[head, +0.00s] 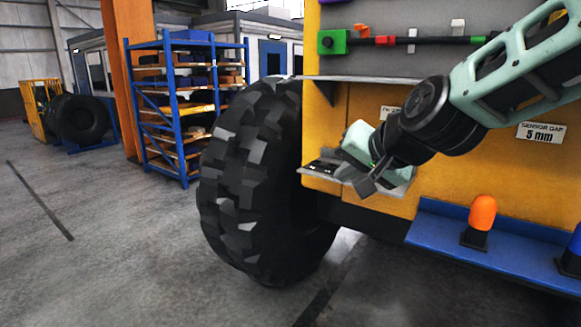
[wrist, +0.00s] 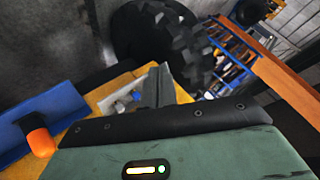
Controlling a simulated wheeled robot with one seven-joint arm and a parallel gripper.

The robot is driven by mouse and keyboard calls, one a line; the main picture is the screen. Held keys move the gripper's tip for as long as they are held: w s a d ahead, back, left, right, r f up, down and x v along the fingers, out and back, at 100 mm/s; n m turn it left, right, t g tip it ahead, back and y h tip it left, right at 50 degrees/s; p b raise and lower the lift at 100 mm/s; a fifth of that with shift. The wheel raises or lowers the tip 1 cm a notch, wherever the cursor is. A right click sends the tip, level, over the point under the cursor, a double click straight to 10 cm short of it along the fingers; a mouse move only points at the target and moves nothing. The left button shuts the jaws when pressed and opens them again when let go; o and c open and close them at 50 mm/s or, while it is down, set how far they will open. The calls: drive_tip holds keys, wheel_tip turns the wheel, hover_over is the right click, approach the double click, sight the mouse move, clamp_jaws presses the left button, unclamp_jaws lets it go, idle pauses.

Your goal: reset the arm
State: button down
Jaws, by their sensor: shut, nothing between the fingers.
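My gripper (head: 369,183) hangs in front of the yellow machine panel (head: 352,104) in the head view, at the end of my pale green and black arm. It is shut with nothing in it. Its fingers are close to a small grey shelf (head: 400,187) on the panel, partly in front of it; whether they touch it I cannot tell. In the wrist view my gripper's fingers (wrist: 160,88) show above its dark mount, with small grey and blue items (wrist: 125,103) beside them, partly hidden.
A large black tyre (head: 248,185) stands left of the panel. A blue ledge (head: 490,243) with an orange-capped post (head: 482,215) and a blue one (head: 573,250) juts out at lower right. A bar with coloured clips (head: 400,40) runs above. Open floor (head: 100,250) lies left.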

drive_tip(key=s+a+f+n+g+b, duration=0.2)
drive_tip(key=s+f+n+g+b, duration=0.3)
drive_tip(key=s+f, duration=0.95)
drive_tip(key=s+d+f+n+g+h+b, duration=0.1)
drive_tip(key=s+d+f+n+g+h, duration=0.1)
drive_tip(key=s, duration=0.5)
drive_tip(key=s+d+f+n+g+h+b, duration=0.1)
drive_tip(key=s+d+f+n+g+h, duration=0.1)
drive_tip(key=s+d+f+n, duration=0.2)
drive_tip(key=s+f, duration=0.2)
drive_tip(key=s, duration=0.1)
drive_tip(key=shift+f, duration=0.2)
